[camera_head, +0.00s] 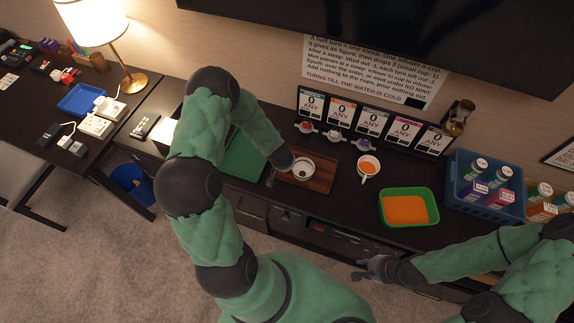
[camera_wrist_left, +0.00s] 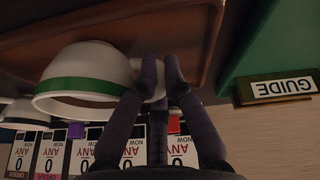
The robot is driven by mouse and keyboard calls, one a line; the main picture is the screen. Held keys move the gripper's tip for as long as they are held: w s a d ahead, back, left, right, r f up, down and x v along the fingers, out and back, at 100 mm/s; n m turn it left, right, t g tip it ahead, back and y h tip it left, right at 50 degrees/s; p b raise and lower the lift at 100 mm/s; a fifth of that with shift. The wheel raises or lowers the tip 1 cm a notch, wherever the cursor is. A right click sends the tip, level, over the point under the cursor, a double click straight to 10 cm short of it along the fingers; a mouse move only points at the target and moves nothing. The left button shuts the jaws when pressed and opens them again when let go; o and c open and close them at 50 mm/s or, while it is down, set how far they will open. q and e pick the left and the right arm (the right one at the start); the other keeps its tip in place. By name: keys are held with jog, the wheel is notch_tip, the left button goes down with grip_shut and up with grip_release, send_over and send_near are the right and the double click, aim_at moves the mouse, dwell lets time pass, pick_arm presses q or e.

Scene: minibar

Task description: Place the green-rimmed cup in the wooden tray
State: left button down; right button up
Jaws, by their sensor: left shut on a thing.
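The green-rimmed cup (camera_wrist_left: 85,78) is white with a green band near its rim. My left gripper (camera_wrist_left: 160,82) is shut on its handle side in the left wrist view. In the head view the cup (camera_head: 303,168) is over the wooden tray (camera_head: 323,181), inside its outline; I cannot tell whether its base touches the tray. The tray also shows in the wrist view (camera_wrist_left: 190,30). In the head view my left gripper (camera_head: 279,171) is at the cup's left side, its fingers partly hidden. My right gripper (camera_head: 366,268) is open and empty in front of the counter.
A white cup with orange contents (camera_head: 368,167) stands right of the tray. A green container of orange (camera_head: 408,194) and a blue crate of bottles (camera_head: 483,206) are farther right. Sign cards (camera_head: 371,119) stand behind. A green mat (camera_head: 243,160) lies left of the tray.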

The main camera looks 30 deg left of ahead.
pick_arm(q)
jog(key=shift+f, duration=0.15)
jog(key=c, duration=1.4)
grip_release()
jog(key=shift+o, duration=0.2)
